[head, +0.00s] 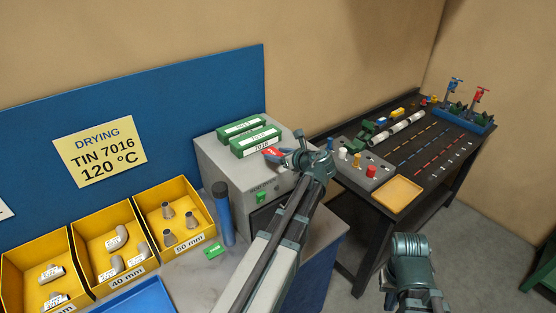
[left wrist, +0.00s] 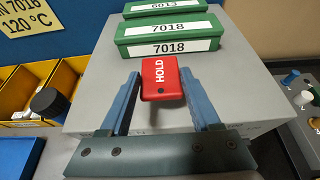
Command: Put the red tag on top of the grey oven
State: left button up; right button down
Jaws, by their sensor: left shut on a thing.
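The red tag (left wrist: 160,78), marked HOLD, is between the blue fingers of my left gripper (left wrist: 160,88), which is shut on it. In the head view, the tag (head: 271,152) shows at the tip of my left gripper (head: 280,155), over the top of the grey oven (head: 218,155). The tag is just in front of the green boxes. I cannot tell whether it touches the oven top. My right arm's end (head: 410,258) is at the lower right, away from the oven; its fingers cannot be made out.
Two green boxes, the nearer marked 7018 (left wrist: 168,48), lie on the oven top. A blue cylinder (head: 223,213) stands left of the oven. Yellow bins (head: 150,190) with grey parts are further left. A dark table (head: 440,160) with fittings and a tray stands right.

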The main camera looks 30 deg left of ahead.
aim_at(275, 148)
pick_arm(q)
jog(key=shift+w+a, duration=0.35)
jog(key=shift+w, duration=0.55)
jog(key=shift+w+a+f, duration=0.1)
jog(key=shift+w+a, duration=0.1)
jog(key=shift+w, duration=0.3)
jog(key=f+b, duration=0.3)
jog(key=shift+s, duration=0.2)
jog(key=shift+f+b, duration=0.25)
jog(key=shift+b, duration=0.1)
jog(key=shift+f, duration=0.15)
jog(key=o, duration=1.4)
jog(key=shift+c, duration=0.2)
